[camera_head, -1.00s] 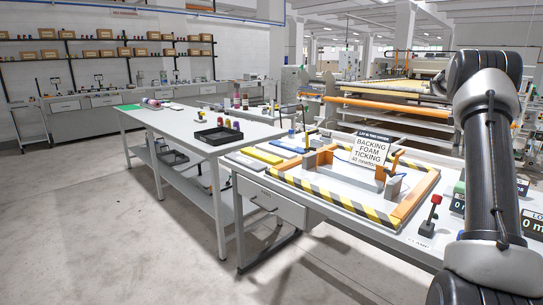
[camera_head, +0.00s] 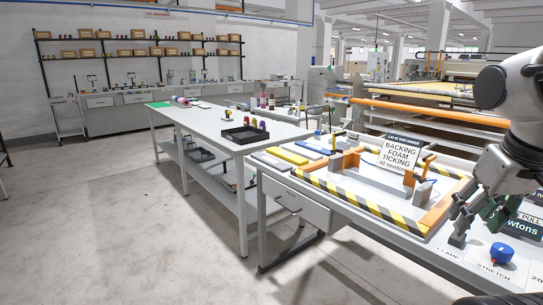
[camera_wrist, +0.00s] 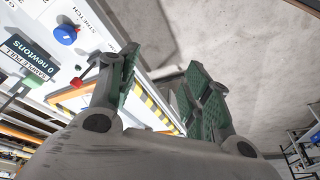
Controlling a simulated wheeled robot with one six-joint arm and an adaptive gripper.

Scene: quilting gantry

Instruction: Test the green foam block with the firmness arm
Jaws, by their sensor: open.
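My gripper (camera_head: 474,222) is over the right part of the bench with the striped frame. The wrist view shows its two green-padded fingers (camera_wrist: 162,68) apart, with nothing between them. I cannot make out a green foam block for certain in either view. A flat green piece (camera_head: 160,104) lies on the far end of the long table, too small to identify. I cannot single out the firmness arm. Beside my gripper, the wrist view shows a red-topped lever (camera_wrist: 76,83) and a dark display reading 0 newtons (camera_wrist: 28,56).
A blue knob (camera_head: 501,252) stands by a STRETCH label; it also shows in the wrist view (camera_wrist: 66,34). A striped frame (camera_head: 365,206) and sign (camera_head: 401,155) are on the bench. A black tray (camera_head: 245,134) sits on the long table. The left floor is clear.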

